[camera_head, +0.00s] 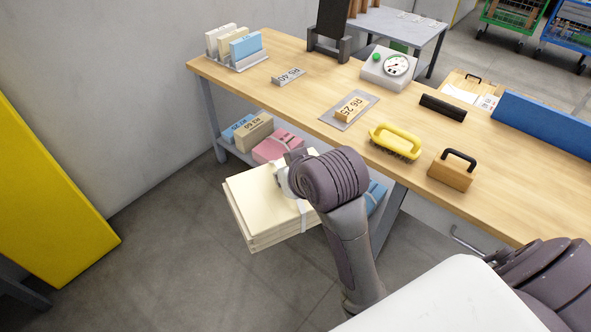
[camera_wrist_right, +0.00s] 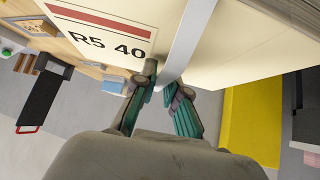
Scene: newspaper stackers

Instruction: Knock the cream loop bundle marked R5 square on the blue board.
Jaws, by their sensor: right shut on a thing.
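The cream loop bundle (camera_head: 258,205) hangs over the floor in front of the table, slightly tilted. In the right wrist view the bundle (camera_wrist_right: 235,50) shows a label reading R5 40 and a pale strap (camera_wrist_right: 190,40). My right gripper (camera_wrist_right: 163,85) is shut on the strap at the bundle's side; the exact grip is partly hidden. In the head view my right gripper (camera_head: 288,178) is mostly hidden behind its own wrist. The blue board (camera_head: 545,124) stands upright along the table's right part, away from the bundle. My left gripper is out of view.
Pink (camera_head: 276,147) and other bundles lie on the lower shelf.

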